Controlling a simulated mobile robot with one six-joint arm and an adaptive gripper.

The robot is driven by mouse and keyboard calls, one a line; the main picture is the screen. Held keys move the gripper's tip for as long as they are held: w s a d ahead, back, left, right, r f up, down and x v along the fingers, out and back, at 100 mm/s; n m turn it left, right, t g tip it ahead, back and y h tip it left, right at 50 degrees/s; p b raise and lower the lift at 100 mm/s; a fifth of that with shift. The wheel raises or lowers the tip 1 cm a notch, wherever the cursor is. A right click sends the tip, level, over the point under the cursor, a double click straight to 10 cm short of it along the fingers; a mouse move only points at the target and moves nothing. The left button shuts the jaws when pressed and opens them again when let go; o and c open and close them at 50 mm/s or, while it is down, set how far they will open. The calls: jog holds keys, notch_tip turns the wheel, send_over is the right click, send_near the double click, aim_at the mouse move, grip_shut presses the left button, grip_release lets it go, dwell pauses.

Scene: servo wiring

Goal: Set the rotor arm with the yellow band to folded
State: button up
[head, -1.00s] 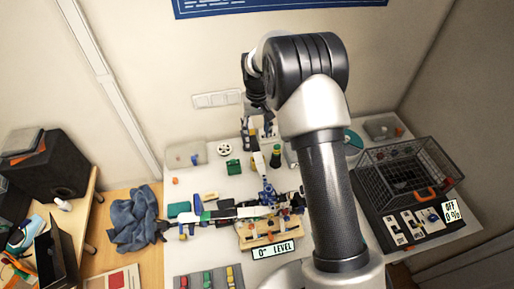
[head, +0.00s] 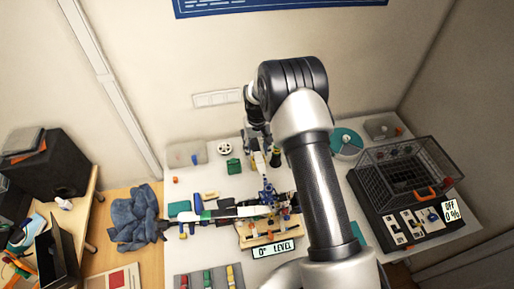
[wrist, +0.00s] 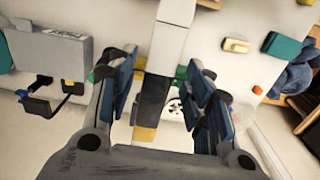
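The drone frame (head: 266,196) lies on the white table with a blue hub. One white and black rotor arm (head: 259,165) points away from the hub toward the wall. In the wrist view this rotor arm (wrist: 154,95) runs between my fingers, and its yellow band (wrist: 144,133) shows near its lower end. My gripper (wrist: 166,105) is open, with a blue-padded finger on each side of the rotor arm and gaps visible. In the head view my gripper (head: 257,143) is over the far end of that arm, partly hiding it. Another rotor arm with a green band (head: 205,214) extends left.
A level display (head: 273,249) stands in front of the frame. A wire cage (head: 405,170) and a switch panel (head: 418,222) are at the right. A green block (head: 234,166), a white spool (head: 224,149) and a grey bin (head: 186,154) lie to the left.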

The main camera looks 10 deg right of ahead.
grip_shut()
dwell(0.3)
jog(key=shift+a, duration=0.1)
jog(key=s+a+n+b, duration=0.6)
jog(key=s+a+n, duration=0.5)
jog(key=n, duration=0.8)
jog(key=shift+s+n+b, duration=0.3)
jog(key=shift+s+b, duration=0.1)
jog(key=shift+s, duration=0.4)
jog(key=shift+d, duration=0.1)
jog(key=shift+o, duration=0.6)
grip_release()
